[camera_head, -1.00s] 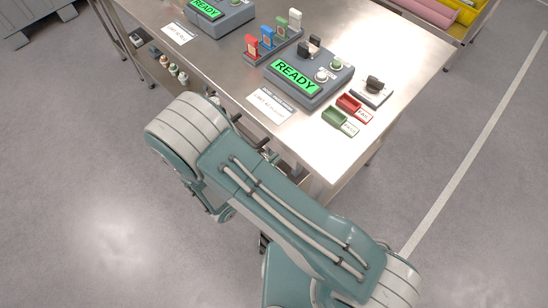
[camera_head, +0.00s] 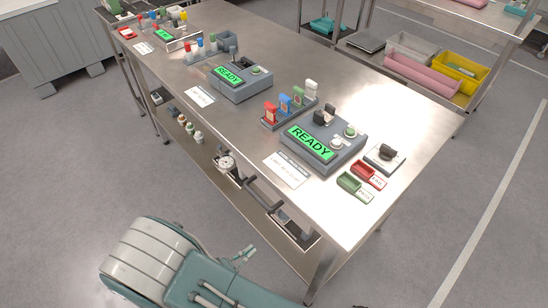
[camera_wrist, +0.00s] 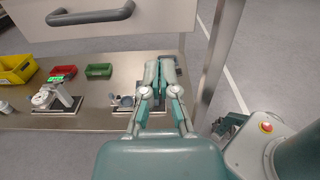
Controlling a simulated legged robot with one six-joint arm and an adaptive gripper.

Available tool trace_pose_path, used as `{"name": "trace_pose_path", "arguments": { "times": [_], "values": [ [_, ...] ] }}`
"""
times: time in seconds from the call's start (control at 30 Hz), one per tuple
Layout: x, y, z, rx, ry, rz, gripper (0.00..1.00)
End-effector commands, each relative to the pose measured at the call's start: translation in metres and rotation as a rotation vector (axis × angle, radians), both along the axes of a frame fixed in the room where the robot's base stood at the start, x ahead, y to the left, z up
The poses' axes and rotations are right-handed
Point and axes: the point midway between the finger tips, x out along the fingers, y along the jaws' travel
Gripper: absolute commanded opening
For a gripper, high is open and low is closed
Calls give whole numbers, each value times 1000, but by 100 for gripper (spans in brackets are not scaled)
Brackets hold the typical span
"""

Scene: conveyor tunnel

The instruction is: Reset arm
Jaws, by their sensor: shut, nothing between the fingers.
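My gripper (camera_wrist: 160,68) shows in the middle of the wrist view. Its two fingers are together with nothing between them. They point away from the camera, over the table's lower shelf (camera_wrist: 95,121), near a small device on a dark plate (camera_wrist: 123,101). I cannot tell whether they touch anything.
A drawer with a grey handle (camera_wrist: 90,16) hangs above the shelf, and a table leg (camera_wrist: 214,60) stands right of the gripper. A yellow bin (camera_wrist: 16,70), red tray (camera_wrist: 62,72) and green tray (camera_wrist: 98,71) sit on the shelf. READY consoles (camera_head: 323,142) stand on the tabletop.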

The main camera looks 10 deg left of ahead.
Motion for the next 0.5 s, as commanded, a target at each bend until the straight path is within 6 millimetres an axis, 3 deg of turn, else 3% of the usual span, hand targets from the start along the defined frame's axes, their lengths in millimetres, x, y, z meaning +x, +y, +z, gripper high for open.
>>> {"name": "trace_pose_path", "arguments": {
  "times": [0.17,0.5],
  "values": [
    [8,-9,13,51,2,-61,0],
    [40,-69,88,412,1,-483,0]
  ]
}}
